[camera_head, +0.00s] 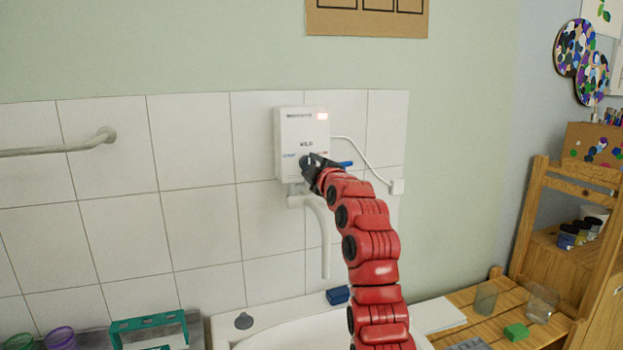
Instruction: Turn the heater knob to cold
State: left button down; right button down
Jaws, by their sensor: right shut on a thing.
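The heater (302,125) is a white box on the tiled wall, with a lit red display at its upper right and blue and red marks lower on its front. My right gripper (307,162) is at the lower front of the heater, at the end of my red arm. It is shut on the heater knob, which the gripper mostly hides. My left gripper is not in view.
A white sink (285,338) lies below, with a spout (323,240) hanging over it. A grab bar (60,148) is at the left. A wooden slatted surface (500,310) with cups and a green block is at the right.

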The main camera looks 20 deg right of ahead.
jog(key=n+b, duration=0.2)
jog(key=n, duration=0.1)
jog(key=shift+f+n+b, duration=0.25)
jog(key=shift+n+b, duration=0.15)
jog(key=n+b, duration=0.3)
jog(key=n, duration=0.1)
jog(key=shift+n, duration=0.3)
jog(key=n+b, duration=0.2)
jog(key=shift+n, duration=0.4)
jog(key=shift+r+n+b, duration=0.2)
jog(key=shift+n+b, duration=0.1)
jog(key=shift+n, duration=0.1)
jog(key=shift+c, duration=1.4)
grip_release()
jog(key=shift+s, duration=0.1)
